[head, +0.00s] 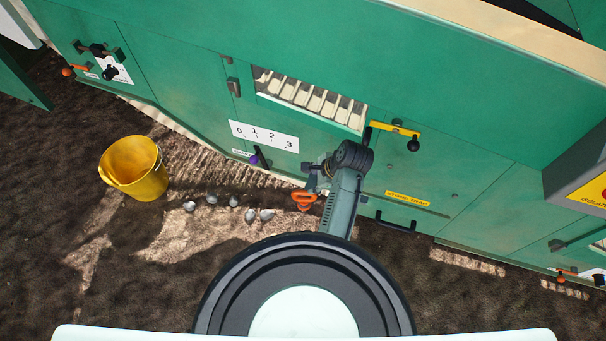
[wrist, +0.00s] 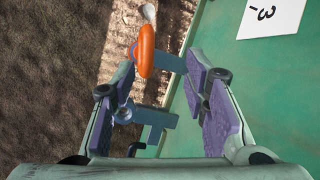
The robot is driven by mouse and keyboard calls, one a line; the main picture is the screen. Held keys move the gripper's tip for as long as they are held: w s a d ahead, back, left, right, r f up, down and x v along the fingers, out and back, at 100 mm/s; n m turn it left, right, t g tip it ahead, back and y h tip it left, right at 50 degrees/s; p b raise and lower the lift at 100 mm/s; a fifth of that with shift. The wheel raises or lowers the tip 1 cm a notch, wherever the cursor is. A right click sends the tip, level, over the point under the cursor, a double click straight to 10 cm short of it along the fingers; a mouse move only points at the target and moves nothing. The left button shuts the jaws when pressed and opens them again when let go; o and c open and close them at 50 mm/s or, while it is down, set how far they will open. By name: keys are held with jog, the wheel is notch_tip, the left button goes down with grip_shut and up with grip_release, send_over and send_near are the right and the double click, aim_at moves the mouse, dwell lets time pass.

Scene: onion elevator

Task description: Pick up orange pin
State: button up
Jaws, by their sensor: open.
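The orange pin shows as an orange loop (head: 304,198) low on the front of the green machine in the head view. In the wrist view its loop (wrist: 146,50) stands near the tip of the left finger, beside a grey-blue bracket (wrist: 172,62). My gripper (head: 318,180) is right by the pin in the head view. In the wrist view my gripper (wrist: 160,68) is open, its purple-padded fingers on either side of the bracket. I cannot tell whether a finger touches the loop. The pin's shaft is not clearly visible.
The green machine (head: 460,120) fills the back, with a number scale (head: 264,136) and a purple-tipped lever (head: 258,157). A yellow bucket (head: 135,168) and several grey stone-like lumps (head: 251,216) are on the ground at left. Other orange handles (head: 67,71) sit farther off.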

aim_at(305, 192)
jog(key=shift+m+g, duration=0.3)
jog(key=shift+m, duration=0.1)
jog(key=f, duration=0.3)
jog(key=a+f, duration=0.1)
jog(key=f, duration=0.1)
jog(key=shift+s, duration=0.25)
jog(key=shift+p+x, duration=0.6)
jog(key=shift+x, duration=2.55)
jog(key=shift+w+d, duration=0.1)
jog(key=shift+c, duration=0.3)
grip_shut()
